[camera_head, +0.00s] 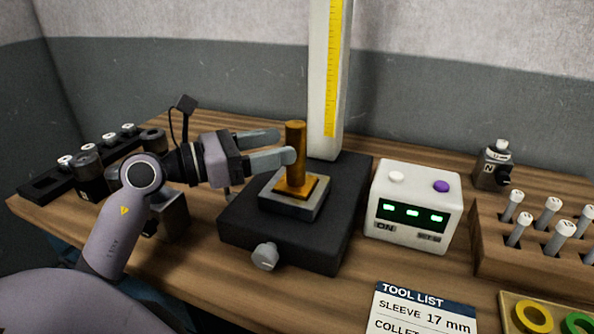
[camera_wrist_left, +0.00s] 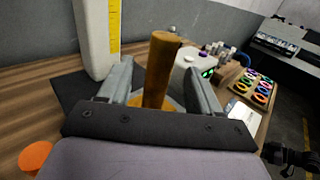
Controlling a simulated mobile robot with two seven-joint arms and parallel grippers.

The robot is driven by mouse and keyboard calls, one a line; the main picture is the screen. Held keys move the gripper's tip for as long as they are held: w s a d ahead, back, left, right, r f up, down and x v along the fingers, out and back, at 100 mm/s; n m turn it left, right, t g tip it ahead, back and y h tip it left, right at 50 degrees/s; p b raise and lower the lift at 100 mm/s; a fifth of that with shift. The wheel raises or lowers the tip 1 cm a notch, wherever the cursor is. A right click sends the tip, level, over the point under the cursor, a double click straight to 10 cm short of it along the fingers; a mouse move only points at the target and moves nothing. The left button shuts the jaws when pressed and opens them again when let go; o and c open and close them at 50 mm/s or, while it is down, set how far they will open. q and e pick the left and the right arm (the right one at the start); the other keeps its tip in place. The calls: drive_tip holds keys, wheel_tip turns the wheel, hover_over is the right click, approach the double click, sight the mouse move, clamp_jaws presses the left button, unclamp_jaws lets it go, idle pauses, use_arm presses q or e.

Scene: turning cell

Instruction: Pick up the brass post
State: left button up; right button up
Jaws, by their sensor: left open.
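The brass post (camera_head: 296,152) stands upright on a square brass foot, on a grey block on the black base (camera_head: 235,230) of a measuring stand. My left gripper (camera_head: 280,147) is open, with its fingers level, at the upper part of the post. In the left wrist view the post (camera_wrist_left: 161,68) rises between the two spread fingers. I cannot tell whether either finger touches it. My right gripper is not seen in the head view; a dark shape at the lower right edge of the left wrist view (camera_wrist_left: 290,156) may be part of my right arm.
A white column with a yellow scale (camera_head: 325,80) rises behind the post. A white box with green displays (camera_head: 415,205) stands to the right. A wooden rack of tools (camera_head: 520,262) and a tool list card (camera_head: 420,312) are further right. A black holder (camera_head: 50,185) lies left.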

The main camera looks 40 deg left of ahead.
sight(295, 141)
use_arm(q)
drive_tip(key=shift+p+x, duration=0.6)
drive_tip(key=shift+x, duration=1.65)
drive_tip(key=shift+f, duration=0.15)
clamp_jaws()
drive_tip(key=shift+r, duration=0.25)
